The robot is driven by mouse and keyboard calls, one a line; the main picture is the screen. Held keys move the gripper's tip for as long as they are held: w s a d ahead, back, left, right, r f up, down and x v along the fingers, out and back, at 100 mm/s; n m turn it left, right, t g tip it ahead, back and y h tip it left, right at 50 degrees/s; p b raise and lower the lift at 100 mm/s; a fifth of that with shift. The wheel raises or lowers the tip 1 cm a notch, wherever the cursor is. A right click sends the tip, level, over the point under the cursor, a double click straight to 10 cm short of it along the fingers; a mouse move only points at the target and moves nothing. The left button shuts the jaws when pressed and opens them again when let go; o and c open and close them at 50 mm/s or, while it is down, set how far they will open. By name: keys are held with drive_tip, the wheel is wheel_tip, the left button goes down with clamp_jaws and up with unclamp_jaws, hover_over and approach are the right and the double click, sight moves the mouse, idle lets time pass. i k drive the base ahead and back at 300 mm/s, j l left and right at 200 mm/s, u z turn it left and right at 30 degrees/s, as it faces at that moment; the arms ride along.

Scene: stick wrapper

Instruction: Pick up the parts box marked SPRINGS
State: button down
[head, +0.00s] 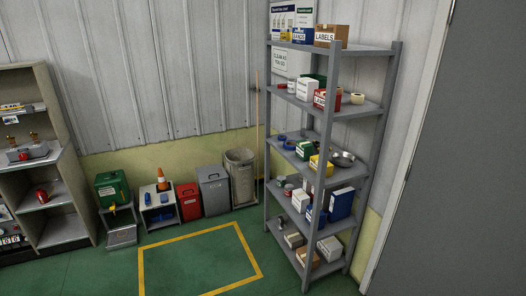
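No marking SPRINGS can be read, so I cannot tell which box is the parts box. Several small boxes stand on the grey shelf rack (394,90) at the right. The top shelf holds a brown box marked LABELS (325,37) and a blue and white box (302,36) with lettering too small to read surely. Below are a red and white box (321,99), a white box (305,88), a green box (304,149) and a yellow box (318,166). Lower down are a blue box (341,204) and a white box (329,248). My gripper is not in view.
Green floor with a yellow-outlined square (200,262) lies open before the rack. A second shelf unit (50,100) stands left; a grey panel (460,170) is at right.

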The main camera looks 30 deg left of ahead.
sight(304, 149)
drive_tip(key=u, duration=0.8)
drive_tip(key=i+j+z, duration=0.2)
drive_tip(key=z, duration=0.3)
drive_tip(key=i+j+z, duration=0.2)
drive_tip(key=z, duration=0.3)
drive_tip(key=i+j+z, duration=0.1)
drive_tip(key=j, duration=0.3)
drive_tip(key=i+j, duration=0.25)
drive_tip(key=j, duration=0.2)
drive_tip(key=i+j+z, duration=0.15)
drive_tip(key=j, duration=0.25)
drive_tip(key=i+j+z, duration=0.1)
drive_tip(key=j, duration=0.3)
drive_tip(key=i+j+z, duration=0.1)
drive_tip(key=j, duration=0.35)
drive_tip(key=i+j, duration=0.15)
drive_tip(key=j, duration=0.35)
drive_tip(key=i+j, duration=0.1)
drive_tip(key=j, duration=0.3)
drive_tip(key=i+j, duration=0.1)
drive_tip(key=j, duration=0.3)
drive_tip(key=i+j, duration=0.1)
drive_tip(key=j, duration=0.3)
drive_tip(key=i+j, duration=0.1)
drive_tip(key=j, duration=0.3)
drive_tip(key=i+j+z, duration=0.1)
drive_tip(key=j, duration=0.3)
